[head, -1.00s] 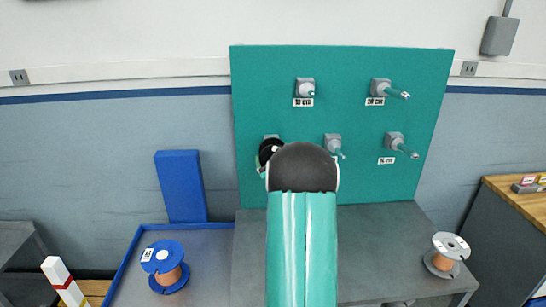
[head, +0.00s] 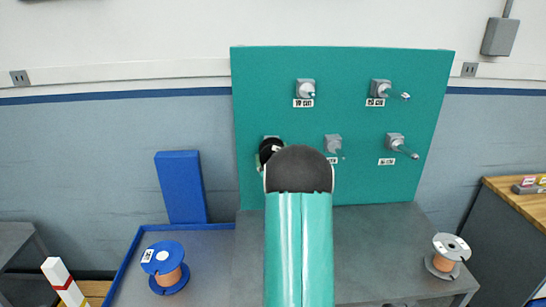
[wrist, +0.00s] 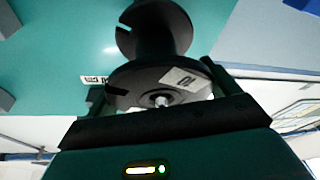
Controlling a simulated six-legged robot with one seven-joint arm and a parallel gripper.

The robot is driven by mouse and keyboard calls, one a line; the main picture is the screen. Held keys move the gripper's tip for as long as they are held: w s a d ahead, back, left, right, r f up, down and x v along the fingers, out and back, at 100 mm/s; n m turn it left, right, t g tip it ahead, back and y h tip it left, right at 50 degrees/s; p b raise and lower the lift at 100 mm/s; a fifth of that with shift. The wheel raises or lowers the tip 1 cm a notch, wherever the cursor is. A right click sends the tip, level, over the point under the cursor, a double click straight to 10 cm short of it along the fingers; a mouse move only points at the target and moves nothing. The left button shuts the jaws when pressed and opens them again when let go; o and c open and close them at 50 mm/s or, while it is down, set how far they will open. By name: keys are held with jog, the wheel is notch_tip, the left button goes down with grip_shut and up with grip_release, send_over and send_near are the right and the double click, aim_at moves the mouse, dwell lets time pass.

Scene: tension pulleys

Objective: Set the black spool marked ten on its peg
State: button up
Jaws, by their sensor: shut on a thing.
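The black spool (wrist: 155,75) shows close up in the wrist view, with a white label marked 10 (wrist: 180,78) on its near flange. My gripper (wrist: 158,82) is shut on the spool, with one finger on each side of the flange. A shiny metal tip (wrist: 162,100) shows at the middle of the flange. In the head view the black spool (head: 268,147) is at the lower left of the green board (head: 340,110), by a grey mount. My arm hides part of it. I cannot tell how far the spool sits along a peg.
Other pegs stand out bare from the board, such as the upper right peg (head: 395,93) and lower right peg (head: 402,147). A blue spool (head: 165,265) stands on the left tray, and a grey spool (head: 447,255) on the right.

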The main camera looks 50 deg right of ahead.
jog(key=shift+w+d, duration=0.25)
dwell(0.4)
jog(key=o, duration=0.8)
jog(key=shift+o, duration=0.2)
jog(key=shift+s+f, duration=0.1)
jog(key=v, duration=1.3)
jog(key=shift+s+a, duration=0.2)
jog(key=shift+a, duration=0.05)
